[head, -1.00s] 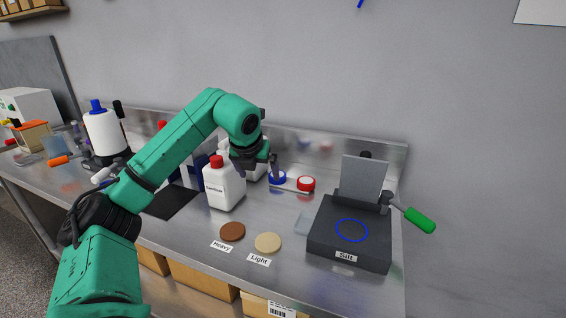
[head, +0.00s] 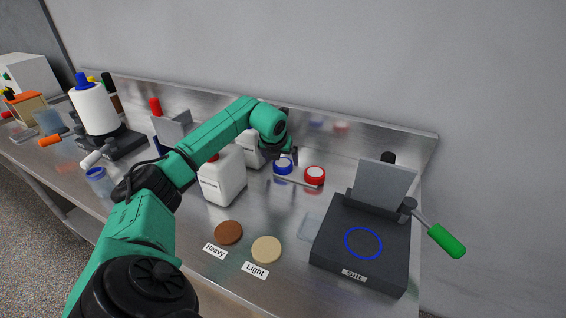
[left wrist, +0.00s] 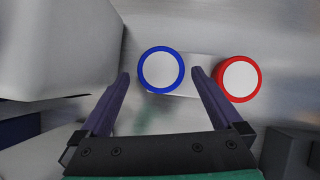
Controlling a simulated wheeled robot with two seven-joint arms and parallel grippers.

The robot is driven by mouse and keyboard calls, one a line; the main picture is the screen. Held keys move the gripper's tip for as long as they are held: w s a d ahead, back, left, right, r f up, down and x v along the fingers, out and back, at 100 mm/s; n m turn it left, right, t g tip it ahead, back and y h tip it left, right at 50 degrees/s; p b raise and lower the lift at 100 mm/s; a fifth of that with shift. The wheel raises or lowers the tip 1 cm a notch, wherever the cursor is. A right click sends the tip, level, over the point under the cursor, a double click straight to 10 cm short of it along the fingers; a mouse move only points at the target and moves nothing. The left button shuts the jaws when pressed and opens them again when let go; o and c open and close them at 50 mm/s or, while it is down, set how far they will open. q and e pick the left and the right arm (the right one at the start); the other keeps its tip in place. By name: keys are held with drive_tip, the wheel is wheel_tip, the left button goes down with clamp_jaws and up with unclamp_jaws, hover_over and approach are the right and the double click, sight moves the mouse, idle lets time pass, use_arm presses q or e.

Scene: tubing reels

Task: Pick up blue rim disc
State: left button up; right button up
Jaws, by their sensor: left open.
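The blue rim disc (head: 284,166) has a white face and lies on a flat pale strip at the back of the steel bench. It also shows in the left wrist view (left wrist: 161,70), between and just ahead of the fingertips. A similar red rim disc (head: 315,176) sits to its right, close outside the right fingertip in the left wrist view (left wrist: 240,79). My left gripper (left wrist: 159,72) is open and empty, its fingers straddling the line to the blue disc. In the head view the left gripper (head: 290,157) partly covers the disc's surroundings. My right gripper is not in view.
White bottles (head: 223,178) stand left of my gripper, one very near it. A dark "Silt" device (head: 330,248) with a green handle (head: 446,241) stands to the right. Brown (head: 228,232) and tan (head: 266,250) discs lie in front. The bench between is clear.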

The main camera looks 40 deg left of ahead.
use_arm(q)
drive_tip(key=shift+x, duration=1.3)
drive_tip(key=shift+r, duration=0.1)
drive_tip(key=c, duration=1.2)
